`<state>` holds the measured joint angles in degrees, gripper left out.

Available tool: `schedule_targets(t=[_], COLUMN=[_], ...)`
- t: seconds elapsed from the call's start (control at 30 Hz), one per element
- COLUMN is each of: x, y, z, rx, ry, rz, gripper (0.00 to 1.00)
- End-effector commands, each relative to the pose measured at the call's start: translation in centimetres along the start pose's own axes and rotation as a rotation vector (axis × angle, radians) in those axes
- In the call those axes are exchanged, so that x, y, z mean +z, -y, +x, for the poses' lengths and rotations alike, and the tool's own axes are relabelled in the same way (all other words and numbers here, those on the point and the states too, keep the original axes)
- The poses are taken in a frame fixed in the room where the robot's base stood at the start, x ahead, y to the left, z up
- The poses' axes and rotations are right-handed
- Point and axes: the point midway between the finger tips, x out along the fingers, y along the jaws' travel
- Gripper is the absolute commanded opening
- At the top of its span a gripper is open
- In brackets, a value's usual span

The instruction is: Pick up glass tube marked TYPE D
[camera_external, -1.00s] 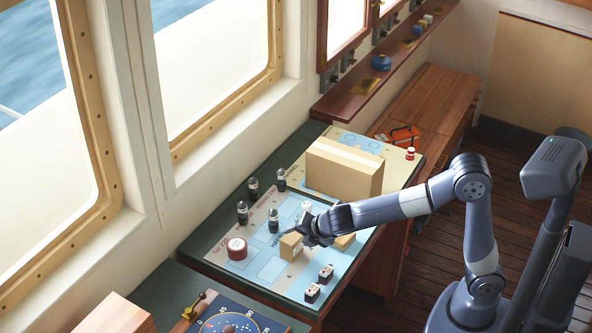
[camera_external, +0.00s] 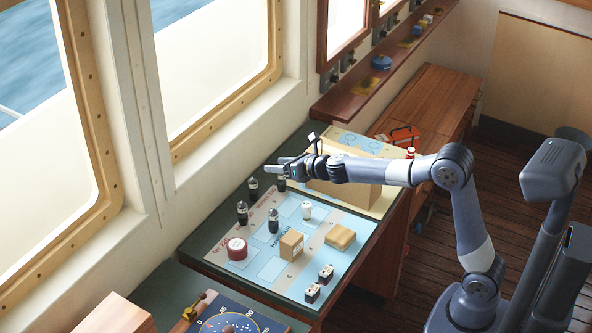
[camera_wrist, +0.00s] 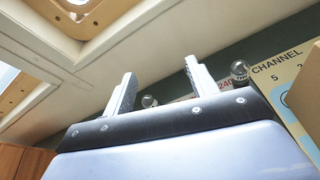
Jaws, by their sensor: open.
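Several dark glass tubes with shiny rounded tops stand on and beside the chart board: a front-left one (camera_external: 242,212), a middle one (camera_external: 273,220), a rear one (camera_external: 253,188) and one partly hidden below my gripper (camera_external: 281,185). Their lettering is too small to read, so I cannot tell which is TYPE D. My gripper (camera_external: 276,168) is open and empty, above the rear tubes near the window wall. In the wrist view, my gripper's fingers (camera_wrist: 160,75) are spread; one tube top (camera_wrist: 149,101) shows between them and another tube (camera_wrist: 239,72) to their right.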

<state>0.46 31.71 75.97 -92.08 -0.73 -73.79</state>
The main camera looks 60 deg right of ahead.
Motion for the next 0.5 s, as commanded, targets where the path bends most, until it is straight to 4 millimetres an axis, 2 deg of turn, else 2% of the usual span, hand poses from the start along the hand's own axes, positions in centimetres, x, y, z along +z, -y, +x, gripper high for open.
schedule_targets(t=[0.03, 0.33, 0.5], x=[-0.2, -2.0, -3.4], y=[1.0, 5.2, 5.2], z=[0.4, 1.4, 1.8], rx=[0.012, 0.09, 0.095], ry=[-0.011, -0.1, -0.1], rz=[-0.05, -0.294, -0.289], gripper=[0.55, 0.55, 0.55])
